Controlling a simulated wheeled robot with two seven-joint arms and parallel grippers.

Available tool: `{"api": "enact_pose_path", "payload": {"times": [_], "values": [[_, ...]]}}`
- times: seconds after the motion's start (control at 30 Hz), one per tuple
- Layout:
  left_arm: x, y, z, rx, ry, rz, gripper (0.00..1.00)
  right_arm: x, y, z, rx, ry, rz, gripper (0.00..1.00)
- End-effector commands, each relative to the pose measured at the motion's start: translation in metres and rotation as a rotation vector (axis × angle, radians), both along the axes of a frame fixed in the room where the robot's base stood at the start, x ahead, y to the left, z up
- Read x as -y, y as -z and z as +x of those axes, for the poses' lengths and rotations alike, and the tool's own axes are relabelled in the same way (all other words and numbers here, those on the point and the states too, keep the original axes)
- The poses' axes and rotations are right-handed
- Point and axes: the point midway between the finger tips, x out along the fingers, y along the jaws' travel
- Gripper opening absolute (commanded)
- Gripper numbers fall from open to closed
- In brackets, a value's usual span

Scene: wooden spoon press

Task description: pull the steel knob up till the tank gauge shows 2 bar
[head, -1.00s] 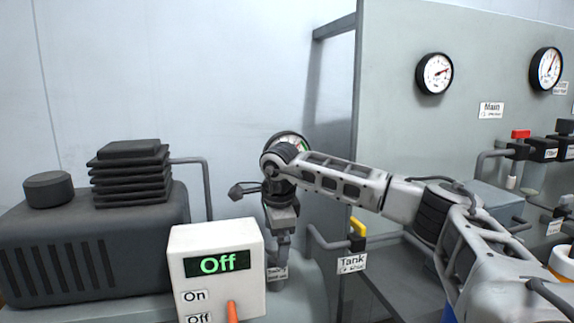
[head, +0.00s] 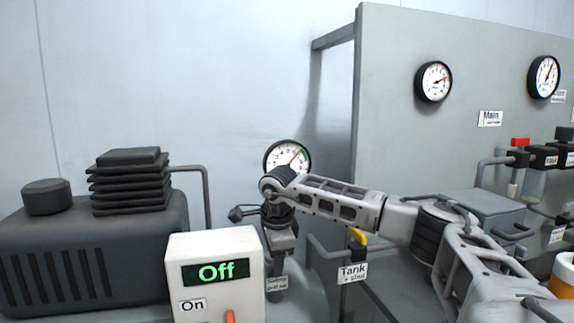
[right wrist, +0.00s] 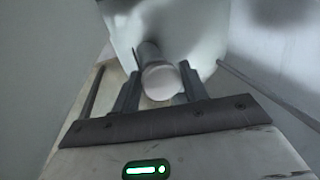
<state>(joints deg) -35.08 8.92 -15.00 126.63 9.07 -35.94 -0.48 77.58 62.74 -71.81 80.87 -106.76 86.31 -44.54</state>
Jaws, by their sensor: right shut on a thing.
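The tank gauge (head: 287,157) is a round white dial with a black rim and a green arc in the head view. Its needle points up and to the right, and its figures are too small to read surely. My wrist covers its lower edge. My right gripper (head: 278,275) points down below the gauge, beside a small label (head: 277,283). In the right wrist view, the steel knob (right wrist: 160,82), a pale round end on a short stem, sits between the fingers of my right gripper (right wrist: 158,84), which is shut on it. My left gripper is not in view.
A white control box (head: 214,297) reading "Off" stands just left of my gripper. A dark compressor (head: 90,245) is further left. A yellow-handled valve (head: 357,237) with a "Tank" label (head: 352,273) is close on the right. A gauge panel (head: 400,130) stands behind my forearm.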

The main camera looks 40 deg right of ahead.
Motion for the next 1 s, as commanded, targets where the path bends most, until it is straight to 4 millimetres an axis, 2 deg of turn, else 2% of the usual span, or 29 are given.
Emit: {"api": "enact_pose_path", "payload": {"times": [1.0], "values": [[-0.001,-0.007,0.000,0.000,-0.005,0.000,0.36,0.003,-0.012,0.004,0.023,0.003,-0.004,0.21]]}}
